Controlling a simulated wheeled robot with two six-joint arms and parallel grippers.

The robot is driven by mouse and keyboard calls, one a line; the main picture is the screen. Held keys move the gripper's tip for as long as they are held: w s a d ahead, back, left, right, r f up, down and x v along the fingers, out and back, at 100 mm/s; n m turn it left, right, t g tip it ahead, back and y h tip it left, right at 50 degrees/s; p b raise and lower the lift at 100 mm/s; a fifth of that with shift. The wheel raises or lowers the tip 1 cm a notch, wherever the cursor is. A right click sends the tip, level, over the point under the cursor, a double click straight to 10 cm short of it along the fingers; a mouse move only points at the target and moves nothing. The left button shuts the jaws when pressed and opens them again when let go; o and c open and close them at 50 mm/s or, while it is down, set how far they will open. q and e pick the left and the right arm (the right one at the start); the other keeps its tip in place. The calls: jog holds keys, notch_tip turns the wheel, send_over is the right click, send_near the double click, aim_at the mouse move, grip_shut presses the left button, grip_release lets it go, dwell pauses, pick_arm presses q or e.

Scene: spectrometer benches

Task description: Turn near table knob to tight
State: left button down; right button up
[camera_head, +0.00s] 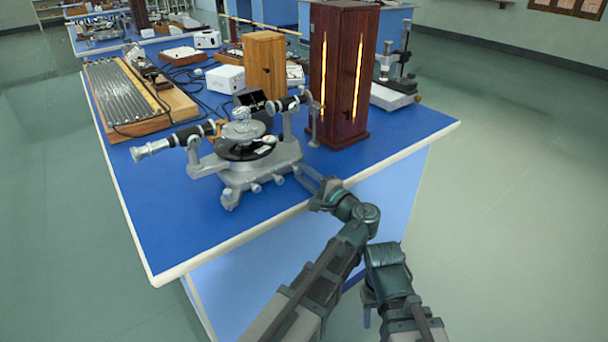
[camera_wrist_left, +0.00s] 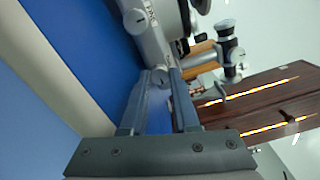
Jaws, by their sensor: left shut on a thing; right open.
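The grey metal spectrometer (camera_head: 245,165) stands at the near edge of the blue table, with a black round table and two telescope tubes. Small knobs stick out from its base on the near side. My left gripper (camera_head: 308,180) reaches the right end of this base. In the left wrist view its two fingers (camera_wrist_left: 160,80) are closed on a small grey knob (camera_wrist_left: 158,74) at the base. The knob's marking cannot be read. My right gripper (camera_head: 369,305) hangs low in front of the table, away from the spectrometer; its fingers are mostly hidden.
A tall dark wooden lamp box (camera_head: 342,110) with glowing slits stands right behind the spectrometer; it also shows in the left wrist view (camera_wrist_left: 270,100). A lighter wooden box (camera_head: 264,65) and a grating-like board (camera_head: 122,92) stand farther back. The table's near left corner (camera_head: 170,240) is clear.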

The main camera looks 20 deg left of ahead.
pick_arm(q)
jog(key=c, duration=0.7)
grip_release()
jog(key=shift+o, duration=0.2)
